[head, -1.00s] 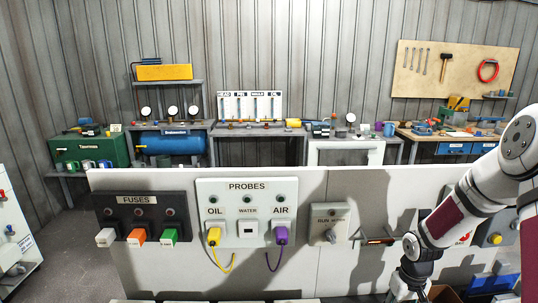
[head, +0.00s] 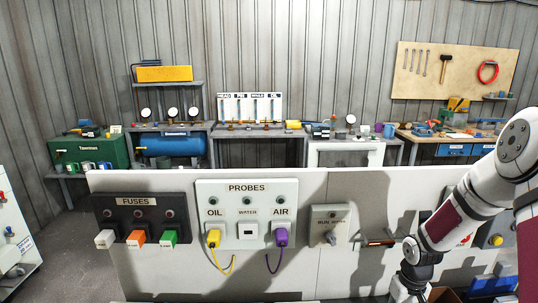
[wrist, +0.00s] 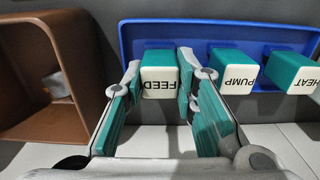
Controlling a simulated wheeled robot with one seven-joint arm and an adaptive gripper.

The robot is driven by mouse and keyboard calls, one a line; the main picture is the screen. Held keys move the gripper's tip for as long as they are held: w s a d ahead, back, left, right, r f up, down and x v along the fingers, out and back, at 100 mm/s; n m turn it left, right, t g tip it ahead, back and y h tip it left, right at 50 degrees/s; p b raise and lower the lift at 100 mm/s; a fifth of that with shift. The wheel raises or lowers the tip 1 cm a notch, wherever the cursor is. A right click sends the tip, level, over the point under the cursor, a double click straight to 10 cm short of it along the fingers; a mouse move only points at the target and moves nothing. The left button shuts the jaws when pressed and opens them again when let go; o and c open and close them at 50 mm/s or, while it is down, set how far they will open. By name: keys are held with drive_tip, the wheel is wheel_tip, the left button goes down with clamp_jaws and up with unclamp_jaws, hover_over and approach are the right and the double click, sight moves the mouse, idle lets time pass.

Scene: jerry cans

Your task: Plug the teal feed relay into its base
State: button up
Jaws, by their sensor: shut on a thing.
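The teal feed relay (wrist: 159,74), a block with a white face marked FEED, stands at the left end of a blue tray (wrist: 180,32) in the wrist view. My gripper (wrist: 160,75) has a finger on each side of it and is shut on it. The relay still appears to be at the tray; I cannot tell whether it is lifted. Two similar teal relays, PUMP (wrist: 238,69) and HEAT (wrist: 292,71), stand to its right. In the head view my fingers are not visible. I cannot make out the feed relay's base in either view.
A brown open bin (wrist: 88,120) stands close on the left in the wrist view. In the head view a white panel (head: 360,190) carries a fuse block (head: 137,217), a probes block (head: 247,190) and a run switch (head: 331,225). Workbenches stand behind it.

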drive_tip(key=shift+r+p, duration=0.65)
drive_tip(key=shift+r, duration=1.6)
drive_tip(key=shift+s, duration=0.1)
